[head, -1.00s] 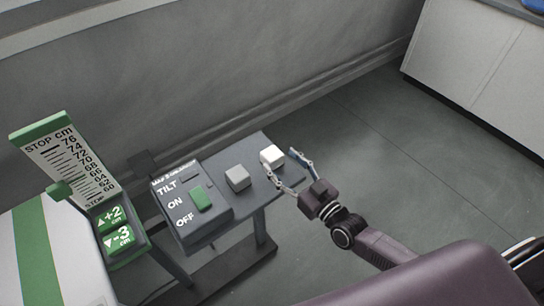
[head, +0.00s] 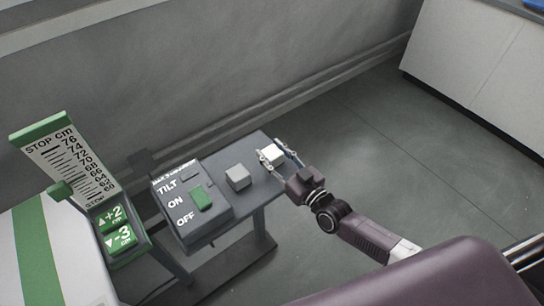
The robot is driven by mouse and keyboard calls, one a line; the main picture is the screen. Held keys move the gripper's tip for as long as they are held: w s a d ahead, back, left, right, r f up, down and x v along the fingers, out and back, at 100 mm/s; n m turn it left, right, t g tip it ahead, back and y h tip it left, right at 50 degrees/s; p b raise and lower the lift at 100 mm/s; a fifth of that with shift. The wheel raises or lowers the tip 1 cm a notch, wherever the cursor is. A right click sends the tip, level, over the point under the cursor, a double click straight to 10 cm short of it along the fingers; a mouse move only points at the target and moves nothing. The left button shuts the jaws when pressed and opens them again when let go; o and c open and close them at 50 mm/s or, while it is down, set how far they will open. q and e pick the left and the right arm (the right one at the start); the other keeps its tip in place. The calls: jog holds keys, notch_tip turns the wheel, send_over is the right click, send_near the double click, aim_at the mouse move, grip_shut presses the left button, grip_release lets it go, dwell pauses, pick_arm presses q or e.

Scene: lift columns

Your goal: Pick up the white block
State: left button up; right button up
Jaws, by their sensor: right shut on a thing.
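The white block (head: 272,154) is at the far right end of the small dark table (head: 221,226). My right gripper (head: 274,155) reaches it from the lower right, with one finger on each side of the block. It is shut on the white block. I cannot tell whether the block still touches the table top. My left gripper is not in view.
A grey block (head: 238,177) stands on the table just left of the white one. A control box (head: 195,203) with a green switch sits further left. A green-framed height scale (head: 64,158) and green button panel (head: 118,229) stand at the left. Floor at the right is clear.

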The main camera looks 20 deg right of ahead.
grip_shut()
jog(key=shift+w+r, duration=0.15)
jog(key=shift+r, duration=0.1)
jog(key=shift+r, duration=0.15)
